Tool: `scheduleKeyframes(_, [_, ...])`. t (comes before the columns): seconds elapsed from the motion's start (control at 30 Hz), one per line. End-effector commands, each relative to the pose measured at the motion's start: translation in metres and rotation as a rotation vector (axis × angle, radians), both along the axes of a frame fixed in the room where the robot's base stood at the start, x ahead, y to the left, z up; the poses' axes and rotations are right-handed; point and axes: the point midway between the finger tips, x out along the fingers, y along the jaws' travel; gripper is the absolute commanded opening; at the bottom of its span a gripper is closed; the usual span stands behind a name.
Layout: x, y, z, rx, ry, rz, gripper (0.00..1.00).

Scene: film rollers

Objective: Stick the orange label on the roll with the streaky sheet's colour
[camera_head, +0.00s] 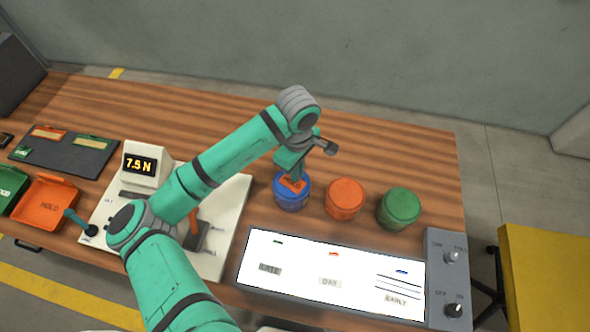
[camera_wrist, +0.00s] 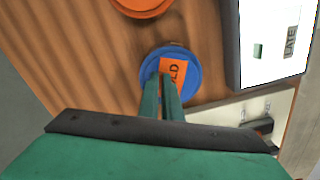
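The orange label (camera_wrist: 174,72), with dark lettering partly covered by my fingers, is at the top of the blue roll (camera_wrist: 189,86). In the head view the label (camera_head: 293,185) shows against the blue roll (camera_head: 291,198). My gripper (camera_wrist: 163,78) points down over this roll, its fingers close together at the label's edge. I cannot tell whether the label is stuck down. The orange roll (camera_head: 344,198) and green roll (camera_head: 399,207) stand to the right. On the lit panel (camera_head: 300,295), the sheet marked EARLY (camera_head: 396,300) has dark streaks and a blue mark.
The other sheets have green and orange marks. A control box (camera_head: 447,262) stands right of the panel. A white device with a 7.5 N display (camera_head: 140,164), an orange HOLD tray (camera_head: 48,205) and a dark label board (camera_head: 65,154) are at left. The back table is clear.

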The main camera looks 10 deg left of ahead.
Motion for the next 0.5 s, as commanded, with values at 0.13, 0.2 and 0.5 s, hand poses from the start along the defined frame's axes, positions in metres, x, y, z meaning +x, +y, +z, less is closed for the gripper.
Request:
scheduleKeyframes(0.13, [-0.0008,-0.0004,-0.0011,-0.004,0.002,0.0,0.0])
scheduleKeyframes(0.2, [-0.001,0.0006,-0.0011,-0.004,0.002,0.002,0.0])
scheduleKeyframes(0.5, [-0.0014,0.0031,-0.0011,-0.002,0.002,0.007,0.26])
